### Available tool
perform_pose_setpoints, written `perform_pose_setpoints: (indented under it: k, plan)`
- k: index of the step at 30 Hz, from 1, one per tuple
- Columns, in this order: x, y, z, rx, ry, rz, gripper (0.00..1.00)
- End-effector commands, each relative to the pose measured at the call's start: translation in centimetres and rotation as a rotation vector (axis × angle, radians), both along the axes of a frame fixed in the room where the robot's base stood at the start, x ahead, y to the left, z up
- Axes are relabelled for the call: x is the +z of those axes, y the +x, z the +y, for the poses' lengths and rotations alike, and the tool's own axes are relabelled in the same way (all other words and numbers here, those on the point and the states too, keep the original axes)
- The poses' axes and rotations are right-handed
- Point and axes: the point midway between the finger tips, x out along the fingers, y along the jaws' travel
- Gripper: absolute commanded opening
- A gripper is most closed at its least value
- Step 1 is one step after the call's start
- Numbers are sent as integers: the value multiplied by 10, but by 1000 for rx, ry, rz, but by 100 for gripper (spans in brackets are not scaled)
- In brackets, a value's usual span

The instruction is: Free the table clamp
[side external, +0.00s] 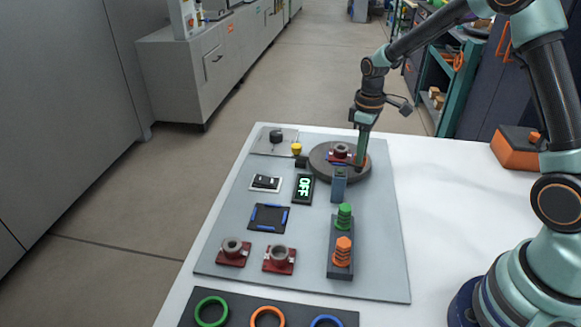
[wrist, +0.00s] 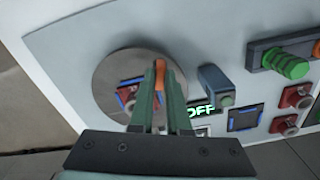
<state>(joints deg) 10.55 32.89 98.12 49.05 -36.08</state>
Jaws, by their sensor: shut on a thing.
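The round grey turntable (side external: 322,172) sits at the back right of the grey panel; it also shows in the wrist view (wrist: 107,72). On it is a red part with a grey ring (side external: 341,150), in a blue-edged holder. My gripper (side external: 360,163) reaches down over the turntable's right side. In the wrist view my gripper (wrist: 158,85) is shut on a small orange piece (wrist: 159,68), seemingly the table clamp's handle. The fingers hide most of it, so its position is unclear. A blue-grey block (side external: 339,187) stands at the turntable's front edge.
A display reading OFF (side external: 303,187) lies left of the block. In front are a blue-cornered square (side external: 269,218), two red parts with rings (side external: 232,253), and a stand with green (side external: 344,216) and orange (side external: 343,249) knobs. A yellow knob (side external: 296,149) is at left.

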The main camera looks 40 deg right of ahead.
Motion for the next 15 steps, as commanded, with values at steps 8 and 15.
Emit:
perform_pose_setpoints:
  k: [8,15]
  plan:
    - [2,1,0,261,-1,-3,0]
    - [2,1,0,490,0,-3,0]
